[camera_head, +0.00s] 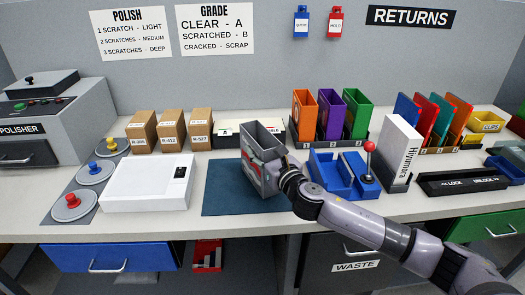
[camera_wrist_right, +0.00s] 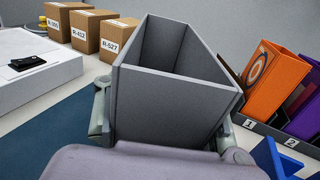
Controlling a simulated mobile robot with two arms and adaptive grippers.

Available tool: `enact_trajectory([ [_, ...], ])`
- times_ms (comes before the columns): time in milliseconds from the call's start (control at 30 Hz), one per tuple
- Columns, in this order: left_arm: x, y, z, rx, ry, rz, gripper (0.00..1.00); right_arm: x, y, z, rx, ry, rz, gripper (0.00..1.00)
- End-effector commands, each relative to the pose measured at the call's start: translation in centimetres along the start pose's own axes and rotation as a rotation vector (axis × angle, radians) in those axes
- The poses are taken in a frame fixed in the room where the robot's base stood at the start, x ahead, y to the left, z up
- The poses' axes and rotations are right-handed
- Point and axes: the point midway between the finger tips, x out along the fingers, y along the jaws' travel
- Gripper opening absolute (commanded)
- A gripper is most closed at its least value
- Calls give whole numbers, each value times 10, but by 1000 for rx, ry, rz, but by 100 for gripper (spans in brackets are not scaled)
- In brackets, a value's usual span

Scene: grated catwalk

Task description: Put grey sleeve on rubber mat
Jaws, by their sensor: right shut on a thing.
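The grey sleeve (camera_head: 265,137) is an open-topped box, upright, over the right part of the dark blue rubber mat (camera_head: 222,201). My right gripper (camera_head: 262,172) is shut on it, and the arm comes in from the lower right. In the right wrist view the sleeve (camera_wrist_right: 165,100) fills the middle, with a finger on each side, and its inside looks empty. The mat (camera_wrist_right: 55,135) shows at the left there. The sleeve's base is hidden, so I cannot tell whether it touches the mat. My left gripper is not in view.
A white device (camera_head: 140,188) stands left of the mat, and a blue tray with a red-knobbed lever (camera_head: 340,172) stands to its right. Brown boxes (camera_head: 172,130) and a rack with orange, purple and green sleeves (camera_head: 330,117) stand behind. The mat's left part is bare.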

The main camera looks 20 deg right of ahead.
Motion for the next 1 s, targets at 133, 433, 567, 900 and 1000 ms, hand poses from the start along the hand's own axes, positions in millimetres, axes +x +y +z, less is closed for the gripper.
enact_trajectory([
  [133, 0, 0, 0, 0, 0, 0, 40, 0, 0, 0, 0, 0, 0, 28],
  [433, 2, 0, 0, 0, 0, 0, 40, 0, 0, -3, 0, 0, 0, 61],
  [567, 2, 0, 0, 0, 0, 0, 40, 0, 0, -3, 0, 0, 0, 70],
  [900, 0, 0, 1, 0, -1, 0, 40, 0, 0, 1, 0, -1, 0, 70],
  [1000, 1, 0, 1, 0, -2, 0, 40, -8, 0, -1, -1, 2, 0, 70],
])
